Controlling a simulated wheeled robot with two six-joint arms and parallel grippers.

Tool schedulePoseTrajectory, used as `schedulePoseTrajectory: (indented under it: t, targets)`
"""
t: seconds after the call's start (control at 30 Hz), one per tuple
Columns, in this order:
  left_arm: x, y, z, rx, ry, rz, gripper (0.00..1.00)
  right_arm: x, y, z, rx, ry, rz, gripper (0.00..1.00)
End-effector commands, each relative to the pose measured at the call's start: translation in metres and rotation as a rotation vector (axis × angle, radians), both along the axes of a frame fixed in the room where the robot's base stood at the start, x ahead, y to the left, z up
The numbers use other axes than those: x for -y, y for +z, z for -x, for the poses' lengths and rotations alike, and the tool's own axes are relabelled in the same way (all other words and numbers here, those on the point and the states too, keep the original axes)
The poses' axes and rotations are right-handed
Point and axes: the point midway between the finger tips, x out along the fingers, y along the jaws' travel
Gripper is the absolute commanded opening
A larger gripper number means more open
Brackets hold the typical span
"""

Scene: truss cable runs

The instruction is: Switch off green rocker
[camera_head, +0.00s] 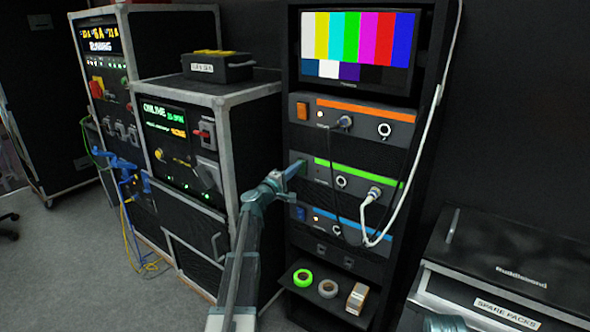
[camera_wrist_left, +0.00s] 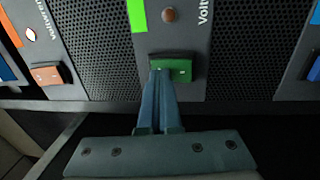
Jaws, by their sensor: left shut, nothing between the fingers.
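The green rocker (camera_wrist_left: 174,66) sits on the panel of the unit with the green stripe (camera_head: 358,172). In the left wrist view my left gripper (camera_wrist_left: 158,74) is shut and empty, with its tips at the lower left part of the green rocker, touching it or very close. In the head view the left gripper (camera_head: 297,167) reaches the left end of the green-striped panel and the rocker is mostly hidden behind it. A brown-red round lamp (camera_wrist_left: 169,14) beside the rocker looks unlit. My right gripper is not clearly in view.
The orange rocker (camera_head: 302,111) is on the unit above and the blue rocker (camera_head: 300,214) on the unit below. A white cable (camera_head: 424,130) hangs down the rack's right side. Tape rolls (camera_head: 303,278) lie on the lower shelf. A black case (camera_head: 500,262) stands at right.

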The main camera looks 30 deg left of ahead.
Motion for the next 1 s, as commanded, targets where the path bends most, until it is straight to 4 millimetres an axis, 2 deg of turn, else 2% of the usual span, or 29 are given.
schedulePoseTrajectory:
  t: [0.27, 0.4, 0.6, 0.8, 1.0]
  targets:
    - [0.012, 0.007, 0.033, 0.000, -0.005, -0.001, 0.00, 0.000, 0.007, 0.000, 0.000, 0.000, 0.000, 0.47]
    - [0.009, 0.011, 0.066, 0.000, -0.004, 0.000, 0.00, 0.000, 0.011, 0.000, 0.000, 0.000, 0.000, 0.47]
    - [0.005, 0.015, 0.102, 0.000, -0.004, 0.000, 0.00, 0.000, 0.015, 0.000, 0.000, 0.000, 0.000, 0.47]
    - [0.003, 0.017, 0.123, 0.000, -0.005, 0.000, 0.00, 0.000, 0.017, 0.000, 0.000, 0.000, 0.000, 0.47]
    - [0.002, 0.018, 0.128, 0.000, -0.007, 0.000, 0.00, 0.000, 0.018, 0.000, 0.000, 0.000, 0.000, 0.47]
